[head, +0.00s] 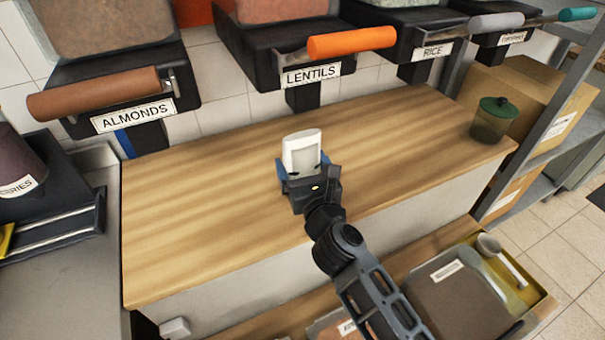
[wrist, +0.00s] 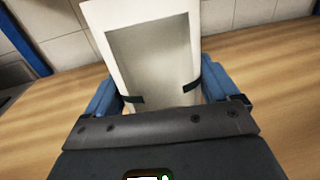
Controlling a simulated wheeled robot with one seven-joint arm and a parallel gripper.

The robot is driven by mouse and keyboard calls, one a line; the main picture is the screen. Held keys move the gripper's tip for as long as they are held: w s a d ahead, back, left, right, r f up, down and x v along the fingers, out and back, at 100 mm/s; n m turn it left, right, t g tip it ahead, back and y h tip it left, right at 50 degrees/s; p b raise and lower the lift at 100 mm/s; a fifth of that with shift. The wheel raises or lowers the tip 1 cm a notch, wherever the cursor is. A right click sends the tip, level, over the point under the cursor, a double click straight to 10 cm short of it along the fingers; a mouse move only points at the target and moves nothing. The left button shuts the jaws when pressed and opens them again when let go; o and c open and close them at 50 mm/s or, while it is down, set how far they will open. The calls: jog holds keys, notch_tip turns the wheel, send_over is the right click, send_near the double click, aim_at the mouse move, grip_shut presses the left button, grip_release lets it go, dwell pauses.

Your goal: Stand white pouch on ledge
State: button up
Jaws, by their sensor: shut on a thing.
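The white pouch (head: 302,150) is upright in my gripper (head: 301,174), over the wooden ledge (head: 200,225). In the wrist view, the pouch (wrist: 150,50) shows a white border and a grey front panel. My gripper (wrist: 163,98) is shut on its lower part, with a blue finger and a dark pad at each side. The pouch leans slightly in the wrist view. Its bottom edge is hidden behind my gripper, so I cannot tell whether it touches the ledge (wrist: 270,70).
Dispensers labelled ALMONDS (head: 133,115), LENTILS (head: 311,74) and RICE (head: 432,51) hang above the ledge's back edge. A green-lidded jar (head: 492,121) stands at its right end. Cardboard boxes (head: 530,88) sit on a shelf at right. The ledge's left part is clear.

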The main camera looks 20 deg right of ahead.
jog(key=shift+f, duration=0.35)
jog(key=shift+f, duration=0.15)
jog(key=o, duration=0.8)
jog(key=shift+r, duration=0.3)
jog(key=s, duration=0.4)
jog(key=s+a, duration=0.1)
jog(key=s, duration=0.3)
jog(key=s+b, duration=0.1)
jog(key=s, duration=0.3)
jog(key=shift+a+f, duration=0.1)
jog(key=shift+a, duration=0.25)
